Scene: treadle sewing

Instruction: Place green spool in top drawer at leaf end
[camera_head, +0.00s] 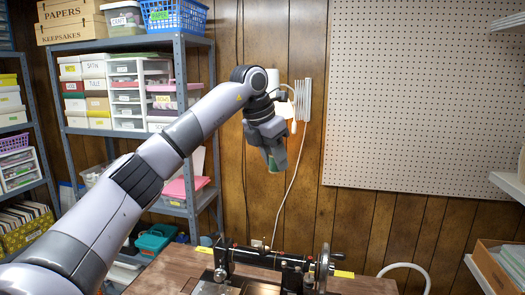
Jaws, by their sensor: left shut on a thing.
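My left gripper (273,158) hangs in the air above the sewing table, pointing down, in front of the wood-panelled wall. The drawers and the leaf cannot be made out in this view. My right gripper is not in view.
A metal shelf (186,110) with boxes and small drawer units stands at the back left. A white pegboard (425,95) covers the wall at right. White shelves and a cardboard box (497,265) are at the right edge. The air around the gripper is clear.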

